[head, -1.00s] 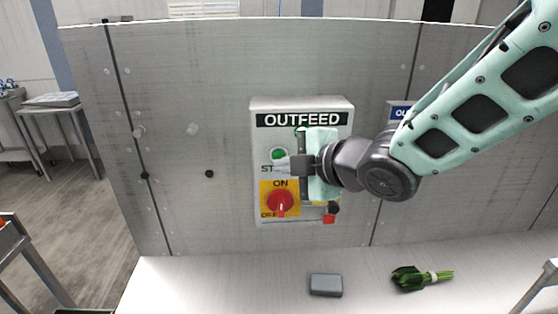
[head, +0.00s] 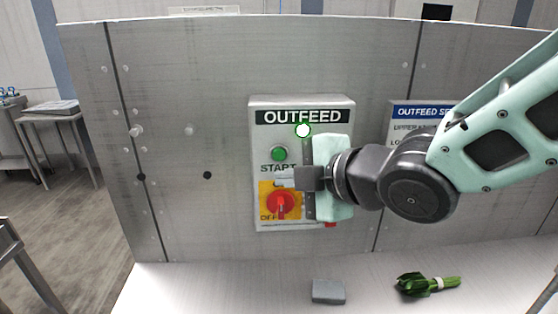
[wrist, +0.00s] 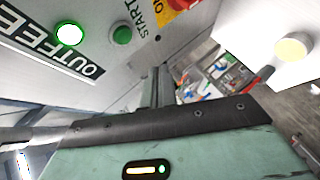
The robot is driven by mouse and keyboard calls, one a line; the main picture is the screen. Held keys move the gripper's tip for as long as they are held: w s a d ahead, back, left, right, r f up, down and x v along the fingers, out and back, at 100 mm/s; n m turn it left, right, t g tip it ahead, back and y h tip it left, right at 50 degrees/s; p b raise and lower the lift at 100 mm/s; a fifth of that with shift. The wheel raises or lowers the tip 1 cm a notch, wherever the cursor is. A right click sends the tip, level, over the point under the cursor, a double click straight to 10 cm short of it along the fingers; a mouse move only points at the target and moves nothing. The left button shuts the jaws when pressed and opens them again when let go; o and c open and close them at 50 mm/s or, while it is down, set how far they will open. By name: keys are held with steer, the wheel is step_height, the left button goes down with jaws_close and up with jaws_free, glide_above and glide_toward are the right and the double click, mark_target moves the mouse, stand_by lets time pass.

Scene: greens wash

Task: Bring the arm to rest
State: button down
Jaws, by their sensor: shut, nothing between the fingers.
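My gripper (head: 308,178) is shut and empty in front of the OUTFEED control box (head: 262,108) in the head view. It covers part of the box's right side. In the wrist view its narrow fingers (wrist: 160,85) show close together, apart from the box. A green START button (head: 279,153) and a red rotary switch (head: 281,203) on a yellow plate are left of the gripper. A lamp (head: 303,131) above it glows white with a green rim, and this lamp (wrist: 69,34) is also lit in the wrist view. A red part low on the box is mostly hidden behind my gripper.
A steel panel (head: 100,130) carries the box and a blue-headed sign (head: 422,112). On the pale counter (head: 220,290) below lie a grey block (head: 328,292) and a banded bunch of greens (head: 428,284). A side table (head: 55,108) stands at the far left.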

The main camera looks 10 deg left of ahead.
stand_by(0.5)
steer(key=s+d+f+m+g+h+b, duration=0.1)
steer(key=s+d+f+m+g+h, duration=0.2)
steer(key=s+d+f+m+h, duration=0.2)
steer(key=s+d+f+m+g+h, duration=0.4)
steer(key=s+d+m, duration=0.8)
steer(key=d, duration=0.4)
step_height(320, 180, down, 3)
steer(key=shift+s+r+m+g+h+b, duration=0.15)
steer(key=shift+s+m+g+h+b, duration=0.25)
steer(key=shift+s, duration=0.45)
